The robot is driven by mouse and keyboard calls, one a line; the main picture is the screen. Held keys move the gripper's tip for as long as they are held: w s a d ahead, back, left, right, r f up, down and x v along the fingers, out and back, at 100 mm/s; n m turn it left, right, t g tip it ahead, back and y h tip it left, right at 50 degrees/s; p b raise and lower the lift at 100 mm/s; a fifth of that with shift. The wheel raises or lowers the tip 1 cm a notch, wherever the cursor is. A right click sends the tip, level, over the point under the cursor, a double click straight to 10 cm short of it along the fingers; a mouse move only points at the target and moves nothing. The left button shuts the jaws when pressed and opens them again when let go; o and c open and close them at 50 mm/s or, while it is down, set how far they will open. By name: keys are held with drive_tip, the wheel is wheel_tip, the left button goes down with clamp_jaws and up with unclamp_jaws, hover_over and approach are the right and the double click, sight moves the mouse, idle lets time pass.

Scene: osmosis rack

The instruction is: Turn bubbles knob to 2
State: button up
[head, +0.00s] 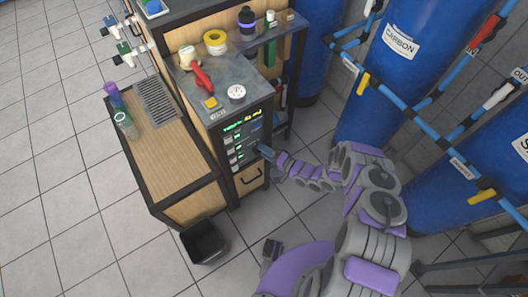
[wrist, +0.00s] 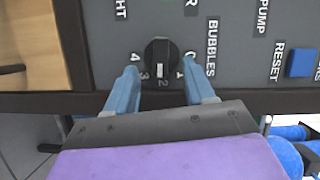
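The bubbles knob (wrist: 161,60) is a round black dial on the grey control panel (wrist: 115,35), with numbers 0 to 4 around its lower side. Its white mark points down toward the 2 in the wrist view. The BUBBLES label (wrist: 212,42) is to its right. My gripper (wrist: 160,68) is open, with one blue finger on each side of the knob. Gaps show between the fingers and the knob. In the head view my gripper (head: 263,151) reaches the panel front from the right, and the knob is too small to make out.
A blue RESET button (wrist: 301,62) and the PUMP label (wrist: 263,18) are right of the knob. A drawer with a black handle (head: 250,176) is below the panel. A black bin (head: 204,243) stands on the floor, and blue tanks (head: 400,55) stand at the right.

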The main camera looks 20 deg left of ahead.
drive_tip(key=shift+s+a, duration=0.1)
drive_tip(key=shift+r, duration=0.1)
drive_tip(key=f+p+v, duration=0.1)
drive_tip(key=p+v, duration=0.1)
drive_tip(key=v, duration=1.5)
drive_tip(key=shift+d+r, duration=0.25)
drive_tip(key=shift+r, duration=0.1)
